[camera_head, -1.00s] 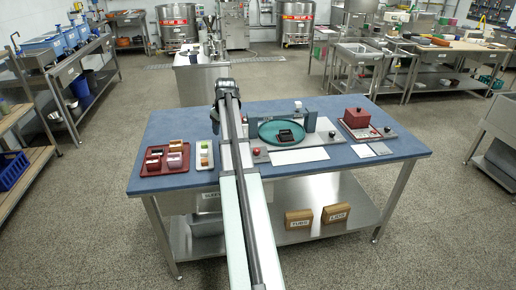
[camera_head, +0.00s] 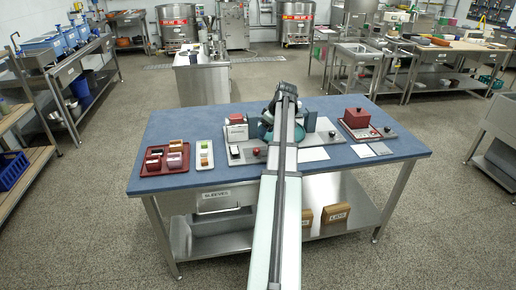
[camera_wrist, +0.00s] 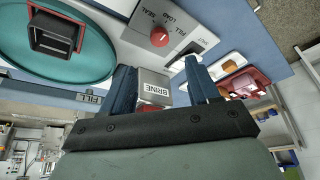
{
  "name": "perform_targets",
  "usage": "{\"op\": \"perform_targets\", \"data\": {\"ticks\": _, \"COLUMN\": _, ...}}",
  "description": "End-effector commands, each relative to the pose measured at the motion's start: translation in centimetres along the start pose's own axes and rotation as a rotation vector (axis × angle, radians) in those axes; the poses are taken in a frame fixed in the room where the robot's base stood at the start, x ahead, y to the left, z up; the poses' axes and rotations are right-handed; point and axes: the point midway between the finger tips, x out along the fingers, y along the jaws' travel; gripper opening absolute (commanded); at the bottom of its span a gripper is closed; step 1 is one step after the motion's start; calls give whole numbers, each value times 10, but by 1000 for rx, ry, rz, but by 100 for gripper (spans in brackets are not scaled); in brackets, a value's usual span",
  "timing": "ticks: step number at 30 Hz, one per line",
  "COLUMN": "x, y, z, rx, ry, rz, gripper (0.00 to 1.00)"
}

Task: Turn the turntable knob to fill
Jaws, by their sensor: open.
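The small red knob (camera_wrist: 159,37) sits on the grey panel (camera_wrist: 130,22) in the wrist view, with the words FILL, LOAD and SEAL printed beside it. Its pointer is too small to read. It also shows in the head view (camera_head: 256,152). The teal turntable (camera_wrist: 62,70) carries a dark square cup with a red rim (camera_wrist: 55,35). My gripper (camera_wrist: 158,66) is open, with the knob ahead of its fingertips and apart from them. A box marked BRINE (camera_wrist: 152,88) shows between the fingers; I cannot tell its distance from them. My arm covers much of the turntable in the head view.
In the head view, a red tray (camera_head: 146,169) and a white tray (camera_head: 204,166) with small items are left of the panel. A red box (camera_head: 358,117) stands on the right. Bare blue tabletop (camera_head: 405,152) lies at the right end.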

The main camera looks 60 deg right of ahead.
Motion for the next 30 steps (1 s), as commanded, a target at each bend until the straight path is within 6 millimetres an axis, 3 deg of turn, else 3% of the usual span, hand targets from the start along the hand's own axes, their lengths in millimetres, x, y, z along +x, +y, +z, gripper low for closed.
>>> {"op": "perform_targets", "data": {"ticks": 16, "x": 89, "y": 0, "z": 0, "rx": 2, "ry": 0, "rz": 1, "gripper": 60}}
{"op": "perform_targets", "data": {"ticks": 22, "x": 105, "y": 0, "z": 0, "rx": 2, "ry": 1, "rz": 3, "gripper": 60}}
{"op": "perform_targets", "data": {"ticks": 30, "x": 110, "y": 0, "z": 0, "rx": 2, "ry": 1, "rz": 3, "gripper": 60}}
